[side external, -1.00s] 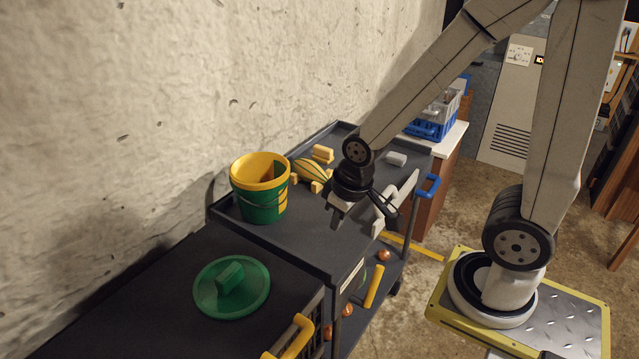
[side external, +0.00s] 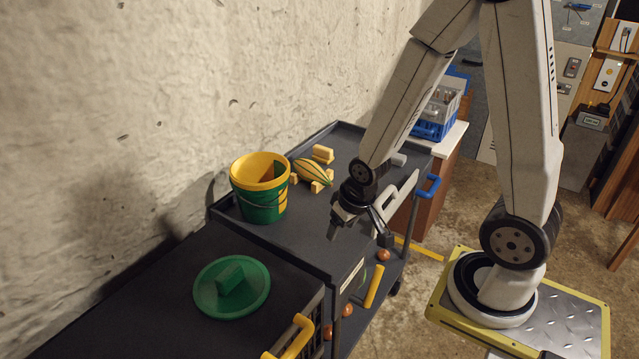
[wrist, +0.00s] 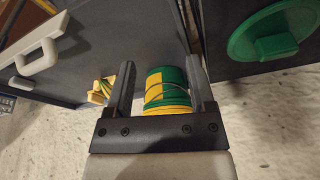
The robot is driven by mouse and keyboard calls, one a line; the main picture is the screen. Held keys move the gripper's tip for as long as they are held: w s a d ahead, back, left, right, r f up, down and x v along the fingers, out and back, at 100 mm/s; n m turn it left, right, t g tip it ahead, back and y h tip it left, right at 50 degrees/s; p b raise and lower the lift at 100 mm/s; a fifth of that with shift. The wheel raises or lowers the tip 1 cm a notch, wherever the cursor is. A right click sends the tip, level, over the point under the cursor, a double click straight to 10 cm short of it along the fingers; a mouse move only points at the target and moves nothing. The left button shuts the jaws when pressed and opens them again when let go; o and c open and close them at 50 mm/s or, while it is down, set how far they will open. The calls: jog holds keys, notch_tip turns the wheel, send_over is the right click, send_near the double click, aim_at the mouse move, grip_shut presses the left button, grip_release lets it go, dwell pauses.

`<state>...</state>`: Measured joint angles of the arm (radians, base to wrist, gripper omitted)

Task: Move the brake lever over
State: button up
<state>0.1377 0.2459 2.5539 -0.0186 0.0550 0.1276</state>
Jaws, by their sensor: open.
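No part is clearly marked as the brake lever, and I cannot tell which handle it is. A pale grey-white handle (side external: 407,187) is at the cart's right side, partly behind my arm; a white handle also shows at upper left in the wrist view (wrist: 38,57). A yellow handle (side external: 374,286) stands on the cart's front side, and another yellow handle (side external: 292,340) is nearer the camera. My gripper (side external: 334,232) is open and empty above the dark cart top, left of the white handle. In the wrist view its two fingers (wrist: 160,72) are apart.
A green and yellow bucket (side external: 262,205) stands on the cart (side external: 300,240), beside a striped yellow-green object (side external: 312,171) and yellow blocks (side external: 323,154). A green lid (side external: 208,292) lies on the nearer dark surface. A rough wall (side external: 150,110) borders the left.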

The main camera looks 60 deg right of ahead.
jog(key=s+d+f+m, duration=0.2)
jog(key=d+f+m, duration=0.35)
jog(key=f, duration=0.35)
jog(key=m+t+h, duration=0.1)
jog(key=m+h, duration=0.1)
jog(key=m, duration=0.2)
send_over(379, 276)
jog(key=s+a, duration=0.1)
jog(key=s, duration=0.1)
notch_tip(379, 276, down, 7)
jog(key=shift+s+a+f+t, duration=0.15)
jog(key=shift+s+f+t, duration=0.15)
jog(key=shift+f, duration=0.15)
jog(key=shift+f, duration=0.15)
jog(key=shift+x, duration=3.75)
grip_shut()
